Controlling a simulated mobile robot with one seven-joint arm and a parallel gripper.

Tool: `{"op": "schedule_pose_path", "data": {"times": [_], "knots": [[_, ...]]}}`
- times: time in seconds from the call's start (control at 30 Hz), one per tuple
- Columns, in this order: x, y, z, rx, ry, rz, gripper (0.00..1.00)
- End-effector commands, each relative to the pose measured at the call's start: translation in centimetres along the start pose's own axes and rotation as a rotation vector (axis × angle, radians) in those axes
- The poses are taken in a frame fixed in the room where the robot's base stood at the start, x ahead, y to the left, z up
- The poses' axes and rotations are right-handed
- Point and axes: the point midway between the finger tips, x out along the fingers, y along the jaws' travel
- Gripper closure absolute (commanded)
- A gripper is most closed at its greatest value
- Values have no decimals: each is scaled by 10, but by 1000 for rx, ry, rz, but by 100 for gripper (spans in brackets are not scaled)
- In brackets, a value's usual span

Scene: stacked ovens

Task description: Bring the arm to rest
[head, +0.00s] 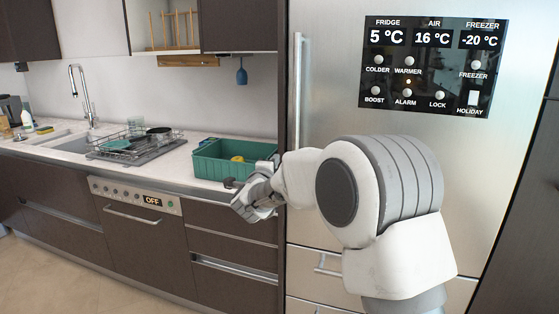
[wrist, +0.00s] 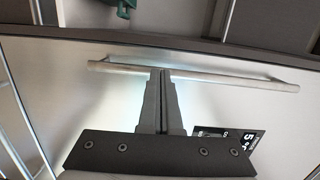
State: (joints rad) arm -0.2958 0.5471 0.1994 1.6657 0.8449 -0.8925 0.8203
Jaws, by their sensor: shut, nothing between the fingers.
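My arm reaches across the front of the steel fridge (head: 325,95), bent, with its large white and grey joint close to my head camera. My gripper (wrist: 161,72) is shut and empty, its two dark fingers pressed together in the wrist view. In the head view my gripper (head: 258,203) is small and partly masked by its own wrist, in front of the counter edge. The fridge's long bar handle (head: 298,90) also shows in the wrist view (wrist: 225,78), crossing behind the fingertips. I cannot tell whether they touch it.
A green crate (head: 208,164) with something yellow inside stands on the counter close behind my gripper. A dish rack (head: 130,143) and sink are further left. The dishwasher (head: 135,215) and drawers are shut. The floor (head: 50,280) at lower left is clear.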

Motion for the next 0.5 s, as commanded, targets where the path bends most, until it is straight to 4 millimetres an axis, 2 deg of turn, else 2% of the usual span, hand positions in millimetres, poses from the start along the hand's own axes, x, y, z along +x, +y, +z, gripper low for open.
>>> {"op": "schedule_pose_path", "data": {"times": [0.03,0.17,0.3,0.5], "knots": [[-3,-14,-3,-20,-18,0,100],[-20,-50,-9,-135,-117,24,100],[-52,-85,-22,-317,-248,66,100],[-112,-110,-52,-596,-413,144,100]]}}
